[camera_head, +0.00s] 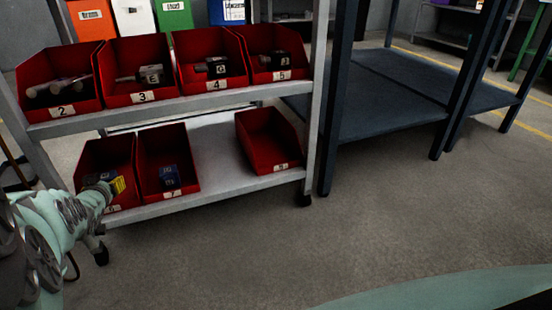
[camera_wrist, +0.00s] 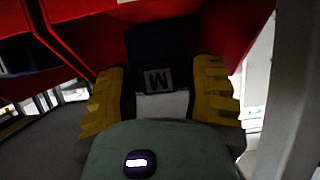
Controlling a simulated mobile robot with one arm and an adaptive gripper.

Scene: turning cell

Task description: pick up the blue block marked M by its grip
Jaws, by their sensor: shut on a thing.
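The dark blue block marked M (camera_wrist: 158,48) sits in the shade of a red bin in the wrist view, its white M label facing my camera. My gripper (camera_wrist: 160,84) has its two yellow fingers on either side of a pale part just below the label, shut on the block's grip. In the head view my gripper (camera_head: 118,185) is at the front of the lower left red bin (camera_head: 124,205). The M block cannot be told apart clearly there. Whether it touches the bin floor is hidden.
A second blue block (camera_head: 169,178) lies in the red bin marked 7 (camera_head: 184,193), just right. Another red bin (camera_head: 268,143) stands farther right, with bare shelf (camera_head: 217,160) between. Red bins with parts fill the shelf above. A shelf post (camera_head: 316,100) stands at right.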

